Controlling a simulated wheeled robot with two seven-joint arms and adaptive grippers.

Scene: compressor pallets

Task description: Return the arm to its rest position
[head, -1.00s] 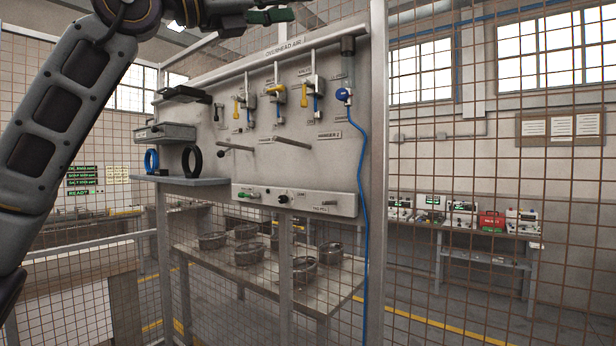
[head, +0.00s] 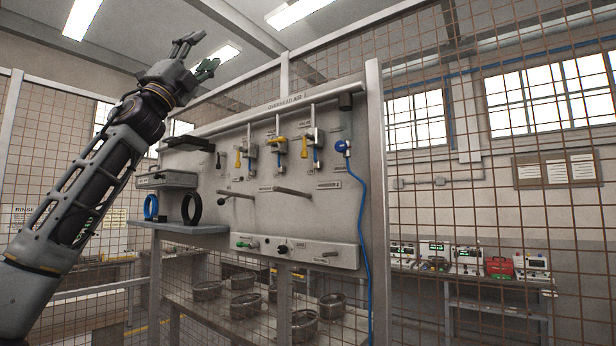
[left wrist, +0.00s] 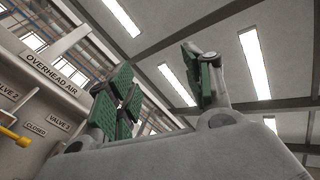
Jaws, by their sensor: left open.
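My left arm (head: 80,190) comes in from the left in the head view and reaches up. My left gripper (head: 197,58) is raised above the top left of the grey valve panel (head: 240,215), pointing up toward the ceiling. Its fingers are apart with nothing between them. In the left wrist view the green-padded fingers of the gripper (left wrist: 165,90) are spread and empty against the ceiling lights. The panel's "OVERHEAD AIR" sign (left wrist: 52,73) shows at the left there. My right gripper is in no view.
The panel carries yellow-handled valves (head: 304,147), hanger pegs (head: 293,192) and a blue hose (head: 362,220). A shelf (head: 180,228) holds a blue ring (head: 151,207) and a black ring (head: 192,208). Mesh fencing (head: 420,170) stands around. A table (head: 200,318) with several metal bowls is behind.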

